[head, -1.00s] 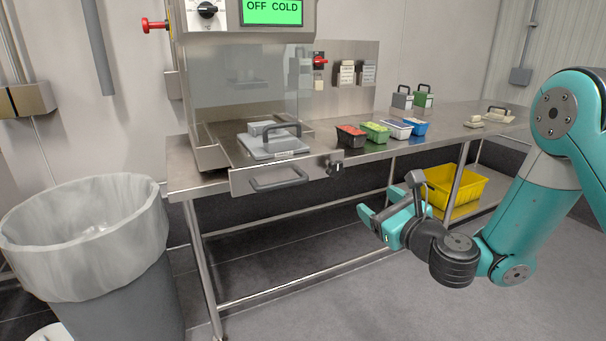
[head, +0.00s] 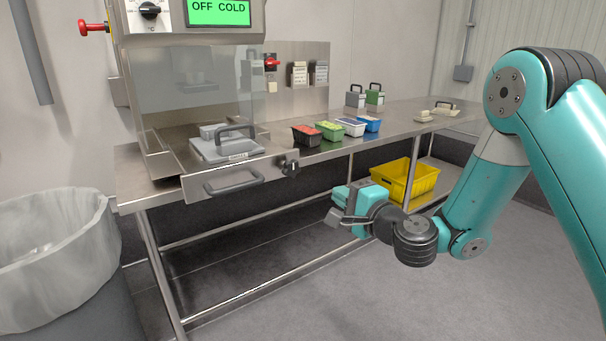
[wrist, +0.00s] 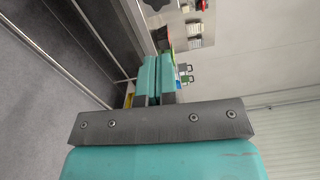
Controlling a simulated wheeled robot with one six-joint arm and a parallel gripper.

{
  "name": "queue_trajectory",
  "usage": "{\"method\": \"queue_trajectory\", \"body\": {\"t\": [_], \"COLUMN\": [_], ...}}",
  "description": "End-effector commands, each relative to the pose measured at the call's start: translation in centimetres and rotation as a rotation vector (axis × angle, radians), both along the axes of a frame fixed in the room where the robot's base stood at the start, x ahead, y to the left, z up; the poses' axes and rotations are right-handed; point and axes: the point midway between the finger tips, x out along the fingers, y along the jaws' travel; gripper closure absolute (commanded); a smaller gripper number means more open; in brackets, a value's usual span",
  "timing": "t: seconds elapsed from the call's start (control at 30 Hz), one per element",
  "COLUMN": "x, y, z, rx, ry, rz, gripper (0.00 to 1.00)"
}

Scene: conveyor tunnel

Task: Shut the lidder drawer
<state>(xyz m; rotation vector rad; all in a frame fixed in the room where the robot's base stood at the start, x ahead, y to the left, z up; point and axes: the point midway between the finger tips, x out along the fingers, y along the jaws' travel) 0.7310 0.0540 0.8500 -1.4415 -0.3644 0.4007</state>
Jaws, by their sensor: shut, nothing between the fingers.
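The lidder drawer (head: 206,189) is pulled out from under the lidder (head: 190,95) on the steel table. Its front panel with a grey bar handle (head: 233,184) stands proud of the table edge. A grey plate with a black handle (head: 228,145) sits on the drawer. My gripper (head: 335,218) is in front of the table, to the right of the drawer and lower than it, touching nothing. In the wrist view its two teal fingers (wrist: 155,80) lie together with nothing between them. The drawer is not clearly visible in the wrist view.
Small food tubs (head: 330,131) stand in a row on the table right of the drawer. A yellow crate (head: 424,183) sits on the lower shelf. A lined bin (head: 50,250) stands at the left. The floor before the table is clear.

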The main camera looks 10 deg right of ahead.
Motion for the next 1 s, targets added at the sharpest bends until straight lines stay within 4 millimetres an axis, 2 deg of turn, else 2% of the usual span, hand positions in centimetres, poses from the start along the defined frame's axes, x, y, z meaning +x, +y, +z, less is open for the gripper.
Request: {"method": "queue_trajectory", "body": {"t": [0.1, 0.27, 0.7, 0.8, 1.0], "x": [0.2, 1.5, 9.1, 10.5, 12.1], "y": [0.0, 0.8, 5.0, 5.7, 6.4], "z": [0.2, 0.6, 0.6, 0.3, 0.1], "rx": [-0.078, -0.09, -0.086, -0.087, -0.086], "ry": [-0.042, -0.048, -0.05, -0.048, -0.045], "rz": [0.0, 0.003, 0.002, 0.002, 0.001], "gripper": [1.0, 1.0, 1.0, 1.0, 1.0]}}
